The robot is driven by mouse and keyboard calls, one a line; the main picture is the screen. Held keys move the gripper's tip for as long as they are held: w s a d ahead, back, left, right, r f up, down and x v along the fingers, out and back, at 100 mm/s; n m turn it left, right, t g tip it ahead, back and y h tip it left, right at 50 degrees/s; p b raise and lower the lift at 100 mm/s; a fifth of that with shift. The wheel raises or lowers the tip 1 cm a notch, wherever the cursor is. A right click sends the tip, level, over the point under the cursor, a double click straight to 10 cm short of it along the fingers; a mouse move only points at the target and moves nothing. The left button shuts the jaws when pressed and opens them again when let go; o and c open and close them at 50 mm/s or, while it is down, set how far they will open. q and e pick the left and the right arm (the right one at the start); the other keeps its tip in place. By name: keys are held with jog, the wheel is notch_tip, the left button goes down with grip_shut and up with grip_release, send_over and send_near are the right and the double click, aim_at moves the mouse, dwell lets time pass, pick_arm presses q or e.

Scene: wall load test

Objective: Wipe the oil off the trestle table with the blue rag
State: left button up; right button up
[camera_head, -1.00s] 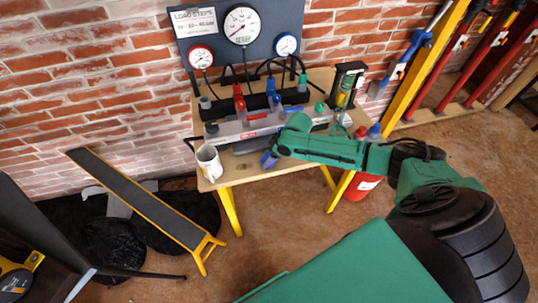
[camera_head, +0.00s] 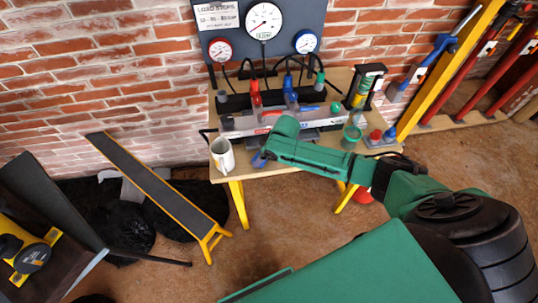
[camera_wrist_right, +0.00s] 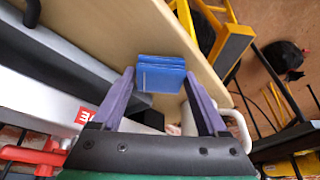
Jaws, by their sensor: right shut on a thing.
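The trestle table (camera_head: 290,164) has a pale wooden top and yellow legs and stands against the brick wall. Its top also shows in the right wrist view (camera_wrist_right: 115,30). My right gripper (camera_wrist_right: 160,75) is shut on the blue rag (camera_wrist_right: 160,72), a folded blue block between the purple fingers. In the head view the rag (camera_head: 259,160) shows at the table's front edge, just right of the white mug (camera_head: 222,155). Whether it touches the top I cannot tell. No oil can be made out; my right arm covers part of the top. My left gripper is not in view.
A grey beam rig with red and blue fittings (camera_head: 256,95) fills the table's back, below a gauge board (camera_head: 262,50). A green cup (camera_head: 350,137) stands at the right.

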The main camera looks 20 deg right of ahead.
aim_at(247, 163)
jog(key=shift+w+a, duration=0.2)
jog(key=shift+a, duration=0.6)
jog(key=shift+w+a, duration=0.15)
jog(key=shift+a, duration=0.65)
jog(key=shift+w+a, duration=0.2)
jog(key=shift+a, duration=0.6)
notch_tip(247, 163, up, 6)
jog(key=p, duration=0.6)
jog(key=shift+d, duration=0.1)
notch_tip(247, 163, up, 3)
jog(key=p, duration=0.4)
jog(key=shift+w, duration=0.1)
